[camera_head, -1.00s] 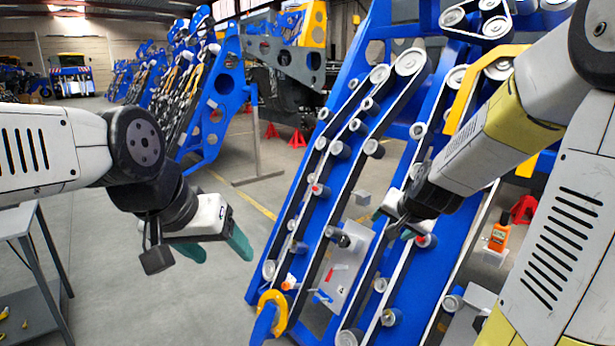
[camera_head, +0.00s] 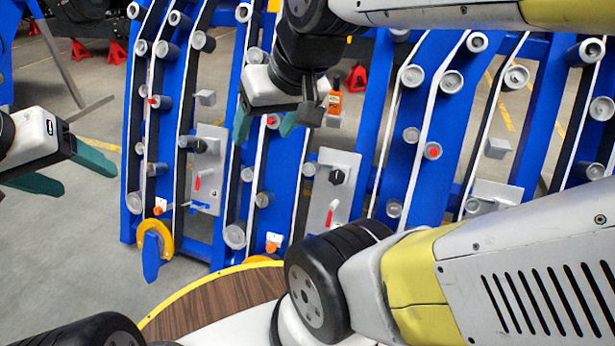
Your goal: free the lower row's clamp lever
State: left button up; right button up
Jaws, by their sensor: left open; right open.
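A grey plate (camera_head: 207,213) on the blue chassis carries a red lever (camera_head: 198,181), a blue handle (camera_head: 200,205) and a dark knob (camera_head: 200,146). A second grey plate (camera_head: 344,190) further right carries another red lever (camera_head: 331,214) and a dark knob (camera_head: 336,177). I cannot tell which lever belongs to the lower row. My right gripper (camera_head: 264,132) is open, with teal fingers pointing down in front of the chassis, above and between the two red levers. My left gripper (camera_head: 90,173) is open and empty at the left, clear of the chassis and left of the first plate.
Blue frames with belts and several grey rollers fill the middle and right. A yellow ring with a blue handle (camera_head: 155,245) sits at the lower left. An orange bottle (camera_head: 335,102) and red stands (camera_head: 115,53) are behind. Open floor (camera_head: 60,240) lies at the left.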

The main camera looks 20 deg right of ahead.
aim_at(329, 217)
jog(key=z, duration=1.25)
